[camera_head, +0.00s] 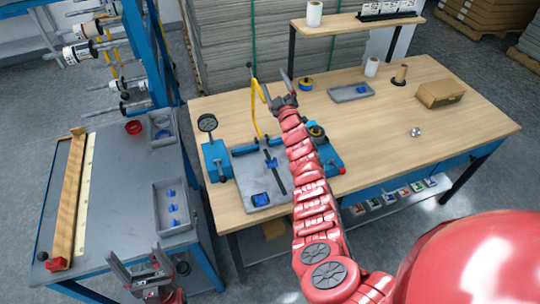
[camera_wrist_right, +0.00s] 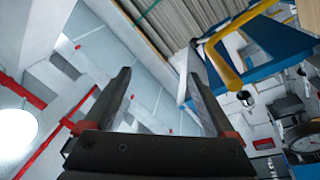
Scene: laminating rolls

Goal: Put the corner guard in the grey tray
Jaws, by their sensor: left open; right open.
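Small blue pieces that look like corner guards lie in several places; I cannot tell which one the task names. Several blue pieces (camera_head: 172,208) sit in a grey tray (camera_head: 185,232) on the left bench. Another blue piece (camera_head: 162,134) is in a second grey tray (camera_head: 155,115) behind it. A third grey tray (camera_head: 336,98) on the wooden table also holds something blue. A dark blue piece (camera_head: 260,199) lies on the fixture plate. My left gripper (camera_head: 138,262) is open and empty at the left bench's front edge. My right gripper (camera_head: 277,88) is raised over the fixture, open and empty (camera_wrist_right: 162,90).
The blue-and-grey fixture (camera_head: 245,165) has a yellow lever (camera_head: 257,110). A brown box (camera_head: 440,93), a spool (camera_head: 400,75) and a white roll (camera_head: 371,67) stand on the wooden table (camera_head: 450,135). A blue rack with rolls (camera_head: 140,50) rises behind the left bench (camera_head: 120,190).

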